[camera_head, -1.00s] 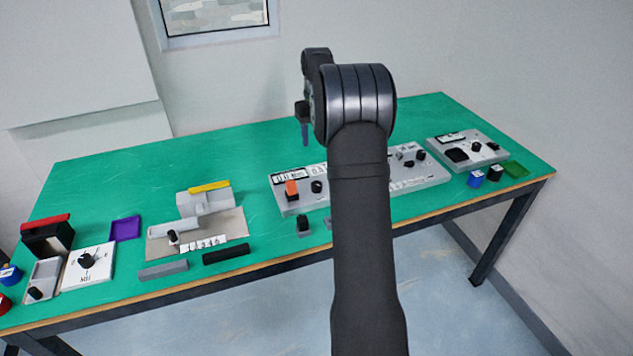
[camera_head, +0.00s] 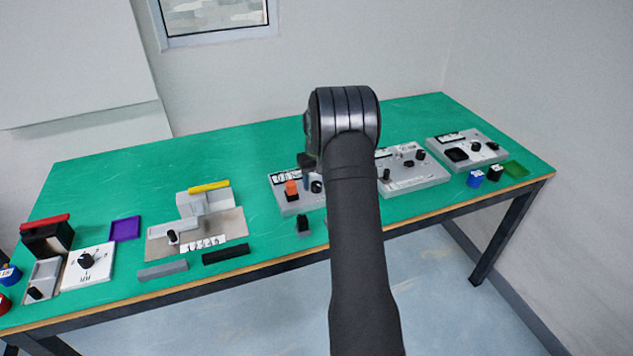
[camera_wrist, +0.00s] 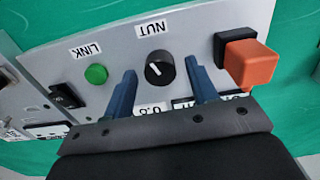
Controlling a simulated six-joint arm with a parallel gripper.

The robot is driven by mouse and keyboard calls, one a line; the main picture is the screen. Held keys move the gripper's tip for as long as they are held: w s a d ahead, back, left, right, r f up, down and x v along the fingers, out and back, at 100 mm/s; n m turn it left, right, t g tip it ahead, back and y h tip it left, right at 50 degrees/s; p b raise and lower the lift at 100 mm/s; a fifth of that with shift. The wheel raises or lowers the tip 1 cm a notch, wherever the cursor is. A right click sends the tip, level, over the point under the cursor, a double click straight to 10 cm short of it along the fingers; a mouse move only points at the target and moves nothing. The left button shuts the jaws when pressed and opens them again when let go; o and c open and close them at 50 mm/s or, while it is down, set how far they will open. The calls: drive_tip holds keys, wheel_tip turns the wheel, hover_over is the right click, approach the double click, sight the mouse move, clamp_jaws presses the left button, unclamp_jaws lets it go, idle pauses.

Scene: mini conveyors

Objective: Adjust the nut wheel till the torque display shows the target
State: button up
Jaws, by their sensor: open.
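The nut wheel is a black round knob (camera_wrist: 159,70) with a white pointer line, under an upside-down NUT label (camera_wrist: 153,28) on a grey panel (camera_wrist: 205,25). It also shows in the head view (camera_head: 316,187). In the wrist view my gripper (camera_wrist: 160,76) is open, with one blue finger on each side of the knob; whether they touch it cannot be told. A white plate reading about 0.8 upside down (camera_wrist: 150,108) and a display strip (camera_wrist: 210,102) are partly hidden by my gripper, so the torque reading is not legible.
An orange block (camera_wrist: 250,62) on a black base stands close beside the right finger. A green button (camera_wrist: 96,74) labelled LINK and a black switch (camera_wrist: 66,97) lie to the left. In the head view, a second grey panel (camera_head: 425,180) is right of my arm.

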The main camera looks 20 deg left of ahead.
drive_tip(key=shift+f, duration=0.2)
drive_tip(key=c, duration=1)
drive_tip(key=shift+m, duration=0.3)
drive_tip(key=m, duration=0.3)
drive_tip(key=shift+m, duration=2)
